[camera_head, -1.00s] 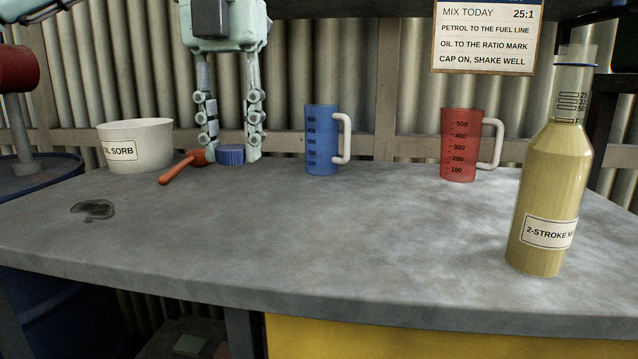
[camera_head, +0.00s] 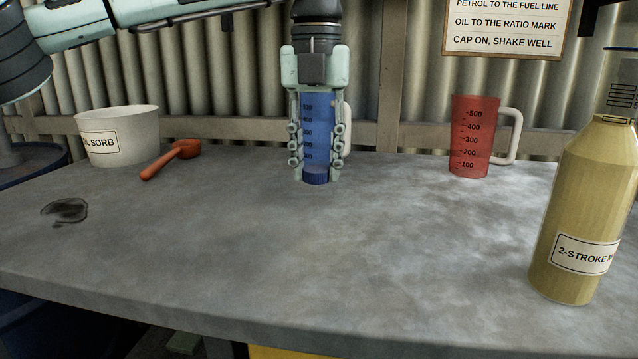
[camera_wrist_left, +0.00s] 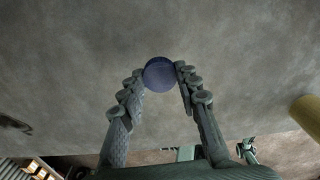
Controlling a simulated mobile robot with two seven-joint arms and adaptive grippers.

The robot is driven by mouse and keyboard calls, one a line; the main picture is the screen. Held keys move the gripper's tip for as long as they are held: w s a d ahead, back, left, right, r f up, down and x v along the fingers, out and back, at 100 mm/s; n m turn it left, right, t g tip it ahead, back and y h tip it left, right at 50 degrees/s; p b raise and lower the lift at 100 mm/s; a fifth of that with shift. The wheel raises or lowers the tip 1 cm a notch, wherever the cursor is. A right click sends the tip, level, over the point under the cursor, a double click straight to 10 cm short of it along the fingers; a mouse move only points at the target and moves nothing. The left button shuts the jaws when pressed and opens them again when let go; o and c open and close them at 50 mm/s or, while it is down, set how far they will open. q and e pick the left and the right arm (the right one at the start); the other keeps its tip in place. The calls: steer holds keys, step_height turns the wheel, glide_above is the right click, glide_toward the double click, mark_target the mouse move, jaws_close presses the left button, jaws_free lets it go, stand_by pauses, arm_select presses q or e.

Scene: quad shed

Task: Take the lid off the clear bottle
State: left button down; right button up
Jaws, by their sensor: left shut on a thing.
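The clear bottle (camera_head: 585,215) with yellowish liquid and a 2-stroke label stands upright at the bench's right. Its top is partly cut off by the picture edge, and I see no blue lid on the part that shows. My left gripper (camera_head: 316,174) points down, shut on the ribbed blue lid (camera_head: 316,177), in front of the blue jug. In the left wrist view the round lid (camera_wrist_left: 160,74) sits between the fingertips; its height above the bench is unclear. A small greenish part, perhaps my right gripper (camera_wrist_left: 248,150), shows low in that view, too small to read.
The blue jug (camera_head: 319,120) stands behind my left gripper. A red jug (camera_head: 470,138) stands between it and the bottle. A white tub (camera_head: 122,140) and an orange scoop (camera_head: 165,161) are at the left, near a dark stain (camera_head: 64,210). The bench's (camera_head: 300,260) front middle is clear.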

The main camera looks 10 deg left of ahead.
mark_target(319, 168)
arm_select(q)
steer(key=shift+w+d+f, duration=0.15)
steer(key=shift+w+f, duration=0.05)
steer(key=shift+f, duration=1.95)
steer(key=shift+f, duration=0.1)
steer(key=c, duration=1.1)
jaws_free()
